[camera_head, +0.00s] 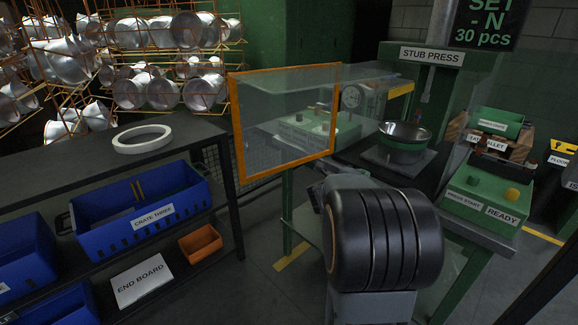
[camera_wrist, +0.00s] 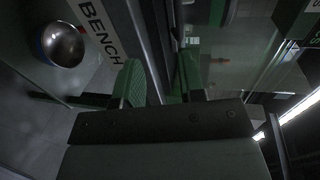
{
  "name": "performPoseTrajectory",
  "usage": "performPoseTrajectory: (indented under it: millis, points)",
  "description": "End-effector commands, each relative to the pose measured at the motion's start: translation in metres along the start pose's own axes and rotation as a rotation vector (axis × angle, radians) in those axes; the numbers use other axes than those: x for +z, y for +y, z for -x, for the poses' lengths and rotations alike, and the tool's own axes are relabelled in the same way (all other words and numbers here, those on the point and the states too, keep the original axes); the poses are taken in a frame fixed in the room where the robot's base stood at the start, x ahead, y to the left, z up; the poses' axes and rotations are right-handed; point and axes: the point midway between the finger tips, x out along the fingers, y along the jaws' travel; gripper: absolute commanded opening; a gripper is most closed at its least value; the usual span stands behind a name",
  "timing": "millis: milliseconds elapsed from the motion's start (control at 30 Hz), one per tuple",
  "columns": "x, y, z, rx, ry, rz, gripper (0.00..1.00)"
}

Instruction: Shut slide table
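The stub press stands at the right behind my arm, with its sign (camera_head: 431,56) on top. A grey plate (camera_head: 383,158) on its dark table surface carries a metal pot in a green ring (camera_head: 403,143). I cannot tell for sure which part is the slide table or how far out it is. My gripper (camera_wrist: 162,80) shows in the wrist view with two green fingers apart. A dark edge beside the BENCH label (camera_wrist: 98,32) lies ahead of and between the fingers; contact cannot be told. In the head view my arm hides the gripper.
An orange-framed clear guard (camera_head: 236,130) stands left of the press. A green button box (camera_head: 485,198) is at the right. A dark shelf (camera_head: 205,137) with a white ring (camera_head: 142,139) and blue crates (camera_head: 139,205) fills the left. Floor shows between shelf and press.

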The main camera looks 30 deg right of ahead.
Motion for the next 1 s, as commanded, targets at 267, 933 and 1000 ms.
performPoseTrajectory:
  millis: [267, 933, 1000]
  points:
    - [0.002, -0.003, 0.044, -0.002, -0.005, 0.001, 0.37]
    - [0.031, -0.032, 0.154, -0.007, -0.203, 0.083, 0.37]
    - [0.04, -0.038, 0.159, -0.009, -0.261, 0.112, 0.37]
